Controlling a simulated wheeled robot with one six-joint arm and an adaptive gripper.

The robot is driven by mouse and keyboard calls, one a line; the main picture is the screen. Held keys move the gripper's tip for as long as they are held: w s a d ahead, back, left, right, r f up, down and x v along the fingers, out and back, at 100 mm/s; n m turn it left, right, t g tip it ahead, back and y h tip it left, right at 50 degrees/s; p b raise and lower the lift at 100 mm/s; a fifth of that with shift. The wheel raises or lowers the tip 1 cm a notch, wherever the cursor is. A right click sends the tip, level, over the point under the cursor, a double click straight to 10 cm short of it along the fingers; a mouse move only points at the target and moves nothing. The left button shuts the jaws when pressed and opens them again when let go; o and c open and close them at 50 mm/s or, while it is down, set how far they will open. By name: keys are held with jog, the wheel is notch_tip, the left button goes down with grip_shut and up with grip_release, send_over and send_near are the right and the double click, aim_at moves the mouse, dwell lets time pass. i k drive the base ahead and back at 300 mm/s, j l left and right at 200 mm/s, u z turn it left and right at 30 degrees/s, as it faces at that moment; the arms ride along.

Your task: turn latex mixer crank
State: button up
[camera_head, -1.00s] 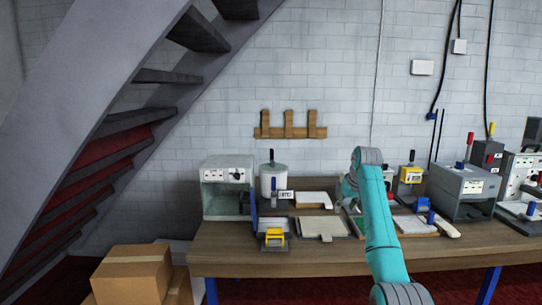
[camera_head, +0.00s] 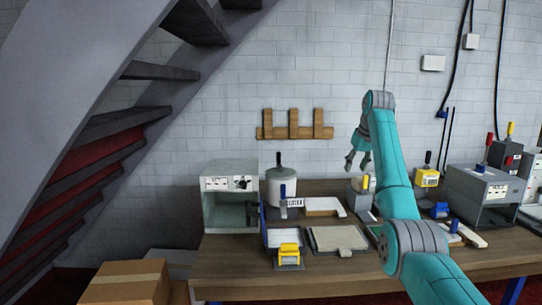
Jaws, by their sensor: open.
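I cannot tell which handle is the crank. My gripper (camera_head: 356,162) is open and empty, raised above the bench to the right of the pot and apart from it.
A grey-white box machine (camera_head: 230,197) stands left of the pot. A yellow clamp (camera_head: 289,254), a flat tray (camera_head: 337,239) and a white-topped block (camera_head: 324,206) lie in front. More machines (camera_head: 485,192) fill the right. Cardboard boxes (camera_head: 130,281) sit at lower left.

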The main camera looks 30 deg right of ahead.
aim_at(279, 154)
jog(key=i, duration=1.6)
jog(key=j+u, duration=0.05)
jog(key=j, duration=0.05)
